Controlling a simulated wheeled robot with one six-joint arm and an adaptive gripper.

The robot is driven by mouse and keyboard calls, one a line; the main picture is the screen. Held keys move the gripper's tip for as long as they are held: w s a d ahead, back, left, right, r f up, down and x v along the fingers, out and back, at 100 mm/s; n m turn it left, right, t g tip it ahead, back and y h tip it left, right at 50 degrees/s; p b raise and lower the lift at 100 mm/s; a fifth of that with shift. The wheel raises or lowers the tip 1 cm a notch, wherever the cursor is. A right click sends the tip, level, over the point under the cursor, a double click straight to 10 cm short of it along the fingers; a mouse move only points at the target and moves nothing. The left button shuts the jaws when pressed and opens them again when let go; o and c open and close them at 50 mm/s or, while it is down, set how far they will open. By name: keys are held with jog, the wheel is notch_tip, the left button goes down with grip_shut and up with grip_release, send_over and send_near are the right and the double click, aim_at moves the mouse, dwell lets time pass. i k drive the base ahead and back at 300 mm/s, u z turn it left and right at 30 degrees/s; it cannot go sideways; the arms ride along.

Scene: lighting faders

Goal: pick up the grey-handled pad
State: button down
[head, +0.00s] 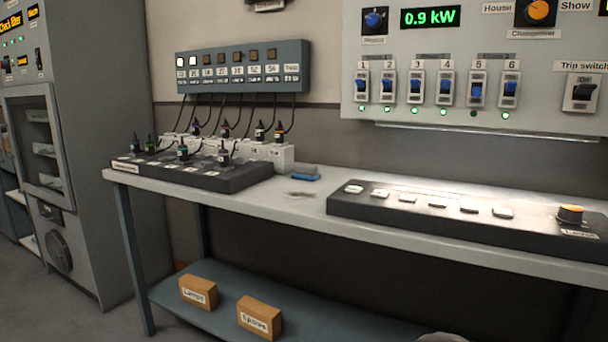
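The pad (305,173) lies on the white bench top (258,200) at the back, in the gap between the two dark consoles. It has a grey upper part, which looks like the handle, and a blue edge below. It is small in this view, so finer detail cannot be made out. Nothing visible covers it. My gripper is not recognisable in the head view.
The left dark console (230,182) carries upright plugs with cables. The right dark console (470,228) has several faders and an orange knob (570,212). A dark smudge (298,195) marks the bench before the pad. Boxes (198,291) sit on the lower shelf.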

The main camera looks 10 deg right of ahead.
aim_at(305, 172)
jog(key=u, duration=0.2)
jog(key=k, duration=0.95)
jog(key=u, duration=1.45)
jog(key=i, duration=1.55)
jog(key=z, duration=0.9)
jog(key=i, duration=0.8)
jog(key=z, duration=0.95)
